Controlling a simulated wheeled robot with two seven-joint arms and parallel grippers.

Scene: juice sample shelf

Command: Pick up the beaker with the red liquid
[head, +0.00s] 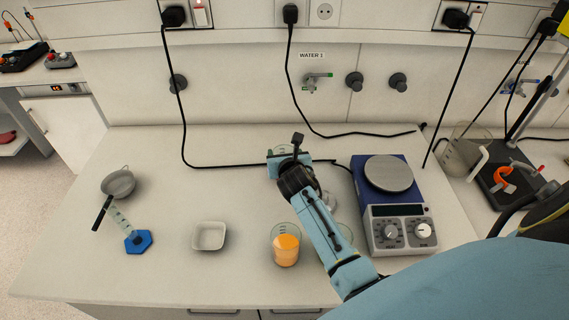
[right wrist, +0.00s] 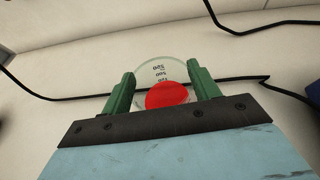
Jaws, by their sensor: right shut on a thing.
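The beaker with red liquid (right wrist: 165,94) sits between the two green fingers of my right gripper (right wrist: 160,92) in the right wrist view. The fingers are shut on its sides, and the gripper's palm hides its lower part. In the head view, my right gripper (head: 288,160) is at the back middle of the bench, and only the clear rim of this beaker (head: 284,149) shows behind it. I cannot tell whether the beaker touches the bench. My left gripper is not in view.
A beaker with orange liquid (head: 286,247) stands left of my right forearm. A white dish (head: 209,236), a blue-based cylinder (head: 137,241) and a strainer (head: 118,183) are at left. A blue hotplate (head: 387,205) is right of my arm. A black cable (head: 225,166) runs along the back.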

